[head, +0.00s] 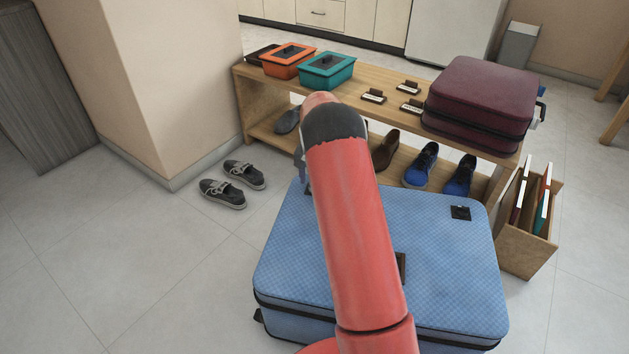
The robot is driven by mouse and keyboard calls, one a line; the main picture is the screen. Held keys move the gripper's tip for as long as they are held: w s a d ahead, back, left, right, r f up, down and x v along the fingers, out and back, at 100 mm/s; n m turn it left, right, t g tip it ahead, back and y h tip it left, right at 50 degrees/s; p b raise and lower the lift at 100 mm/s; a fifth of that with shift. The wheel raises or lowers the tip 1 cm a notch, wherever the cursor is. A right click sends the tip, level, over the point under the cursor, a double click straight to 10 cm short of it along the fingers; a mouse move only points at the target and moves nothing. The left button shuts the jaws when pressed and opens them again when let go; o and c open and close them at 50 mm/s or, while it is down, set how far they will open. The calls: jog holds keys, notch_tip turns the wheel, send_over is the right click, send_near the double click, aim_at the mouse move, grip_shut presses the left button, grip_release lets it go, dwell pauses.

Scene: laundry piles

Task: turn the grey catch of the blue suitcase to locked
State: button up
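The blue suitcase (440,260) lies flat on the floor in front of the shelf bench, its lid closed. A small dark fitting (460,212) sits on its top near the far right corner. Another dark piece, perhaps a handle, shows on the top just right of my arm, partly covered. I cannot make out a grey catch or its position; my red arm hides the middle of the suitcase.
The wooden bench (390,85) behind holds a maroon suitcase (480,100), an orange box (287,62) and a teal box (327,72), with shoes below. A wooden bin (527,245) stands right. Grey shoes (222,192) lie left. Floor at left is clear.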

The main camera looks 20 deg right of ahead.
notch_tip(320, 180, up, 6)
jog(key=shift+r, duration=0.2)
dwell(0.4)
jog(key=s+a+r+n+t+p, duration=0.15)
jog(key=s+a+r, duration=0.25)
jog(key=s+r, duration=0.6)
jog(key=s+a+r+n+t+p, duration=0.15)
jog(key=s+a+r, duration=0.25)
jog(key=s+r, duration=0.6)
jog(key=s+a+r+n+t, duration=0.1)
jog(key=s+a+n, duration=0.1)
jog(key=s, duration=0.7)
jog(key=s+a+r+n+t, duration=0.1)
jog(key=s+a+n, duration=0.1)
jog(key=s, duration=0.7)
jog(key=shift+s+a+t, duration=0.3)
jog(key=shift+s+a, duration=0.05)
jog(key=shift+a, duration=0.35)
jog(key=shift+r, duration=0.1)
jog(key=shift+c, duration=0.2)
